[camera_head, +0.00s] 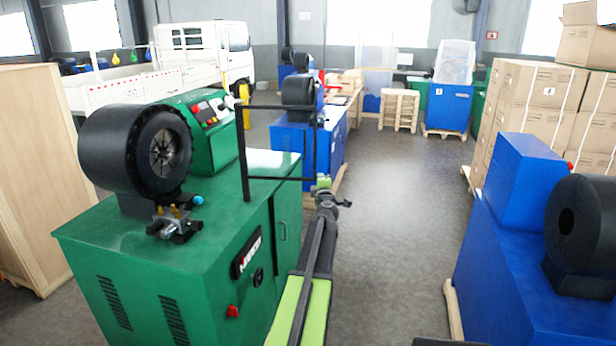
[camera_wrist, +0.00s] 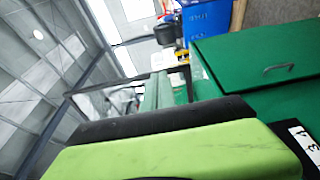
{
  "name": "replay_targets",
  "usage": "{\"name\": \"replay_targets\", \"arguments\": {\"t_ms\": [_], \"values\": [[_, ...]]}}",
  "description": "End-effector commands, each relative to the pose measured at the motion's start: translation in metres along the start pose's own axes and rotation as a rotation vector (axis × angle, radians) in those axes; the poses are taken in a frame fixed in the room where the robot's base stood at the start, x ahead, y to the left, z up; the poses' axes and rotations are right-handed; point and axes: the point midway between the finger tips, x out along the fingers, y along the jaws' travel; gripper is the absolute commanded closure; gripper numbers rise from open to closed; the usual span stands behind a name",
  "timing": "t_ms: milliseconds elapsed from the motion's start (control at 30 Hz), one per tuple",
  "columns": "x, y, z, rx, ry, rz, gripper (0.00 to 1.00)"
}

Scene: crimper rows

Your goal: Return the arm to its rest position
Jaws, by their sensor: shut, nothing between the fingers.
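My arm reaches forward from the bottom centre of the head view, along the right side of the green crimping machine (camera_head: 225,235). Its lime-green and black links are mine. My gripper (camera_head: 328,192) is small and dark at the far end of the arm, near the machine's black frame. It is shut, with nothing held. The fingertips are too small to make out clearly. The wrist view is tilted and largely filled by a lime-green and black part of my own arm. Beyond it the green cabinet door with a handle (camera_wrist: 278,68) shows.
A black wire frame (camera_head: 280,178) stands on the green machine beside my gripper. A blue machine (camera_head: 530,265) stands at the right. Stacked cartons (camera_head: 530,100) and a white truck (camera_head: 200,50) are farther back. The grey aisle floor (camera_head: 400,200) is clear.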

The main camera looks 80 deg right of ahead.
Motion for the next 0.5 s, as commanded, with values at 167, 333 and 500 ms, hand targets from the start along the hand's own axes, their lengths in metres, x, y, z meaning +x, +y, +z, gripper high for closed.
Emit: {"name": "replay_targets", "arguments": {"t_ms": [167,333,500], "values": [[-0.013,0.0,0.031,0.0,0.001,0.0,1.0],[-0.017,0.0,0.039,0.0,0.005,0.0,1.0],[-0.017,0.0,0.038,0.0,0.006,0.0,1.0]]}}
